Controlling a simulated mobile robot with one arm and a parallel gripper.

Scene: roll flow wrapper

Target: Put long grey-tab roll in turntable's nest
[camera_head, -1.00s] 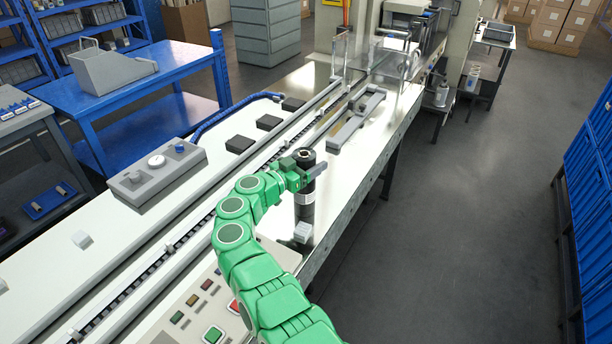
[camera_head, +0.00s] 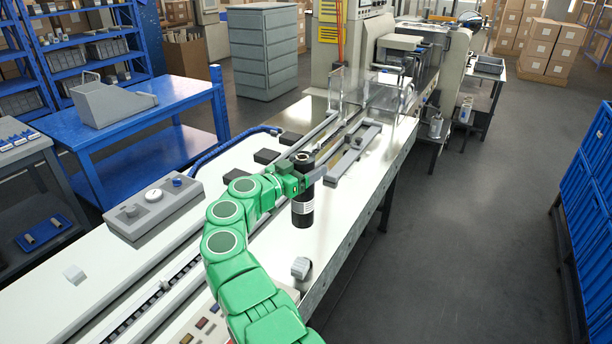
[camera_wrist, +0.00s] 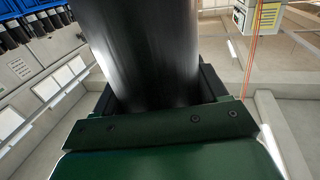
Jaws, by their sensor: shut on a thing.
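My gripper (camera_head: 306,184) is shut on a tall black roll (camera_head: 303,212), gripping it around its upper part. In the wrist view the roll's dark side (camera_wrist: 145,50) fills the space between the jaws. I cannot tell whether its foot touches the white worktop or hangs just above it. A grey tab on the roll cannot be made out, and I cannot pick out the turntable or its nest.
A grey bracket (camera_head: 352,150) and clear guards (camera_head: 385,98) stand beyond the roll. A grey control box (camera_head: 154,206) is to the left. Open floor lies right.

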